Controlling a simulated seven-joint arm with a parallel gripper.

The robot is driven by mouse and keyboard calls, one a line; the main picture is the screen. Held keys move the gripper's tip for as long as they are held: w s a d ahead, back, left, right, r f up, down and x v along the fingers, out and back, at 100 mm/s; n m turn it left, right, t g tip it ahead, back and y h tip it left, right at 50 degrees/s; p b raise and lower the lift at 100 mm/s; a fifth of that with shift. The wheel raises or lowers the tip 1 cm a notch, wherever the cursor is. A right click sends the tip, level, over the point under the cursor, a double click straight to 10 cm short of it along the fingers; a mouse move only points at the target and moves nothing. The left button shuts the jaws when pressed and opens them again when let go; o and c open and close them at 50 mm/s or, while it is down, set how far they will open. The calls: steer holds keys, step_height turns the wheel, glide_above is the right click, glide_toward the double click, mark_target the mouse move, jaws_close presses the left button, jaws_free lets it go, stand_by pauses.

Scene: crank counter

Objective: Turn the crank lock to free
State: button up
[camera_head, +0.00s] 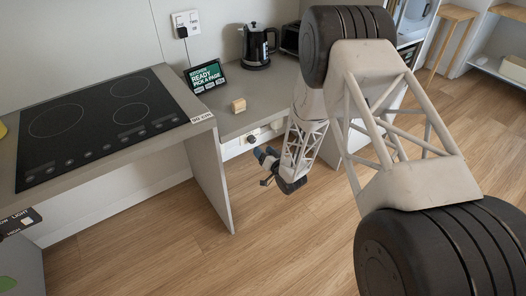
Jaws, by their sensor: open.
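The front panel below the lower grey counter carries a small round dark-centred fitting (253,138), with another partly visible fitting (276,125) to its right. They are too small to tell which is the crank lock or which way it is set. My gripper (265,168) is open, in front of and below that panel, with its fingers towards the left. It appears empty and apart from the fittings. My arm comes down from the right and hides part of the panel and counter.
On the lower counter (222,98) stand a wooden block (238,105), a tablet (205,76), a black kettle (257,47) and a toaster (290,39). A higher counter with a black hob (95,115) stands left, its side panel (212,170) near my gripper. The wooden floor (180,255) is clear.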

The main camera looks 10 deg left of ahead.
mark_target(253, 141)
steer(key=shift+n, duration=2.3)
steer(key=shift+a, duration=0.1)
steer(key=shift+x, duration=3.85)
steer(key=shift+c, duration=0.3)
steer(key=c, duration=0.9)
steer(key=shift+o, duration=0.2)
